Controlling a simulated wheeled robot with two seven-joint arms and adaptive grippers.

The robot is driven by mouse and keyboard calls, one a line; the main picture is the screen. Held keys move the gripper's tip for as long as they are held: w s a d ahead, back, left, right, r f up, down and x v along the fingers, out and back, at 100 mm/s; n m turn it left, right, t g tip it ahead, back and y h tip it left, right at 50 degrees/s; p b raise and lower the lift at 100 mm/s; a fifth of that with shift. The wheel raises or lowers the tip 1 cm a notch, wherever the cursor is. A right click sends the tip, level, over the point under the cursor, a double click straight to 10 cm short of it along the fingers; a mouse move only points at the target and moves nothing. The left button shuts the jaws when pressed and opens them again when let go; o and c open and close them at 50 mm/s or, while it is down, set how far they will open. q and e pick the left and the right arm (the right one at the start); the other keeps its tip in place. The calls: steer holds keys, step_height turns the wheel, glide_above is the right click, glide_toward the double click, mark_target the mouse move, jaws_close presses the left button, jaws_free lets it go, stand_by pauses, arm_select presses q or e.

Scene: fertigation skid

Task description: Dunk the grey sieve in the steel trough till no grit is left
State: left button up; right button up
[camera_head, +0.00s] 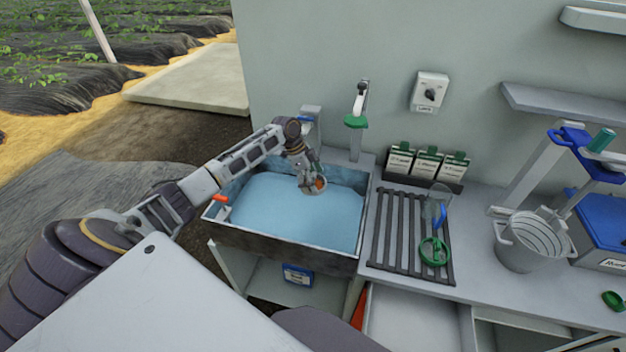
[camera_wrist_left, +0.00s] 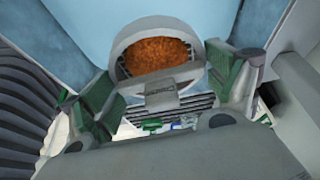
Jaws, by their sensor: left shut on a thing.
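The grey sieve (camera_head: 313,188) is held over the steel trough (camera_head: 290,244), which is filled with blue water (camera_head: 285,215). In the left wrist view the sieve (camera_wrist_left: 121,42) is round and has a layer of orange-brown grit (camera_wrist_left: 158,56) inside. My left gripper (camera_head: 311,176) is shut on the sieve; its green-padded fingers (camera_wrist_left: 168,98) sit either side of the sieve's handle. The sieve is close to the water; I cannot tell whether it touches it. My right gripper is not in view.
A tap with a green handle (camera_head: 356,122) stands behind the trough. To the right are a dark drain rack (camera_head: 383,235) with a green ring-shaped item (camera_head: 433,251), a grey bucket (camera_head: 520,253), and several labelled boxes (camera_head: 427,163). An orange-red item (camera_head: 221,199) is at the trough's left rim.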

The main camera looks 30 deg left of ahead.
arm_select(q)
steer(key=shift+f+b, duration=5.2)
steer(key=shift+f, duration=3.6)
steer(key=shift+f+b, duration=0.75)
steer(key=shift+f, duration=0.25)
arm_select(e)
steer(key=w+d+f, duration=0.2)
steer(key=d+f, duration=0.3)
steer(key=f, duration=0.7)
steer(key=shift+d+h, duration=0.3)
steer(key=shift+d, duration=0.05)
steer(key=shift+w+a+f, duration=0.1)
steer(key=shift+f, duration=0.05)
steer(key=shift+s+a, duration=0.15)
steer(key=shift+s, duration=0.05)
